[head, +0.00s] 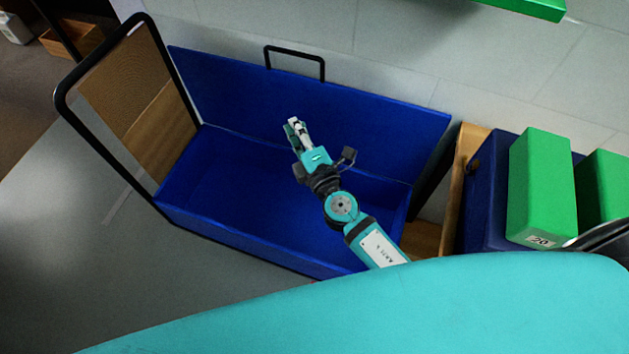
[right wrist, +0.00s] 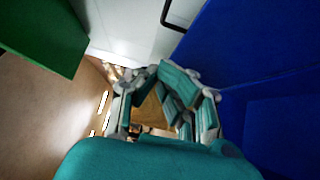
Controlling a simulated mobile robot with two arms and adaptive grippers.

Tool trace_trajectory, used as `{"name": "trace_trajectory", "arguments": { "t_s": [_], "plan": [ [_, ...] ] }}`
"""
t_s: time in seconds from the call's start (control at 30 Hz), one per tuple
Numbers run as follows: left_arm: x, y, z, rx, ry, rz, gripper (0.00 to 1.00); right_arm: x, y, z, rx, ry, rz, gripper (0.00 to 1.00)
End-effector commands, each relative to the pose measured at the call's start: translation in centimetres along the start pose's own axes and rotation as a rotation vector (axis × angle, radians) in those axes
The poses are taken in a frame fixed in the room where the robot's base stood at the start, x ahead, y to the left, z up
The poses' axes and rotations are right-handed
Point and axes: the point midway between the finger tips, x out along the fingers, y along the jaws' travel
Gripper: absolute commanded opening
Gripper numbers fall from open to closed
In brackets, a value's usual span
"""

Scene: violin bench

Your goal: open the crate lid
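The blue crate (head: 235,232) is open at the top, and its empty inside shows in the head view. Its blue lid (head: 240,95) stands raised along the back, with a black handle (head: 295,48) at its upper edge. My right gripper (head: 297,127) shows in front of the raised lid, over the crate, and looks apart from the handle. In the right wrist view the fingers of my right gripper (right wrist: 163,105) are spread, with nothing seen between them. My left gripper is not in view.
A black tubular frame (head: 85,75) with a brown panel stands at the crate's left end. Green boxes (head: 541,185) and a dark blue box (head: 486,205) stand to the right. A pale wall (head: 400,60) is behind the lid. Grey floor (head: 80,265) is clear at front left.

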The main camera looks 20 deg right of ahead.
Motion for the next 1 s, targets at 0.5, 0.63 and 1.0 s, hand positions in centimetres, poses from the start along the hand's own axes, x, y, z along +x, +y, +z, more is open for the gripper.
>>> {"name": "trace_trajectory", "arguments": {
  "t_s": [0.5,0.63,1.0],
  "plan": [
    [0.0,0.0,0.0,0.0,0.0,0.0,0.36,-5.8,-5.5,0.2,0.046,-0.004,-0.129,0.0],
    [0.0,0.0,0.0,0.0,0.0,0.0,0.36,-6.4,-8.1,0.2,0.069,-0.007,-0.188,0.0],
    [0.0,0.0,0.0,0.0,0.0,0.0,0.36,-7.7,-12.4,0.4,0.11,-0.017,-0.29,0.0]
  ]
}}
